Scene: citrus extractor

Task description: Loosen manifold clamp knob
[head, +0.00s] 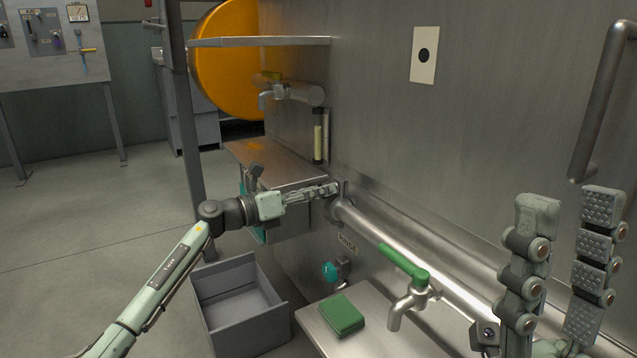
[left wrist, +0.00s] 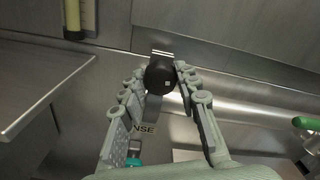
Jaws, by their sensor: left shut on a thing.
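The manifold clamp knob is a black round knob (left wrist: 160,74) in the left wrist view, between the fingertips of my left gripper (left wrist: 162,82). In the head view my left gripper (head: 334,189) reaches the left end of the steel manifold pipe (head: 375,232), and its fingers are closed on the knob, which is mostly hidden there by the fingers. A metal clamp piece shows just behind the knob in the left wrist view. My right gripper (head: 570,205) is at the right of the head view, fingers spread and empty.
A green-handled tap (head: 407,290) hangs from the pipe above a shelf with a green pad (head: 342,315). A teal knob (head: 330,271) sits below the RINSE label (head: 347,245). A grey bin (head: 240,310) stands on the floor. A metal side shelf (head: 275,165) lies behind my left arm.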

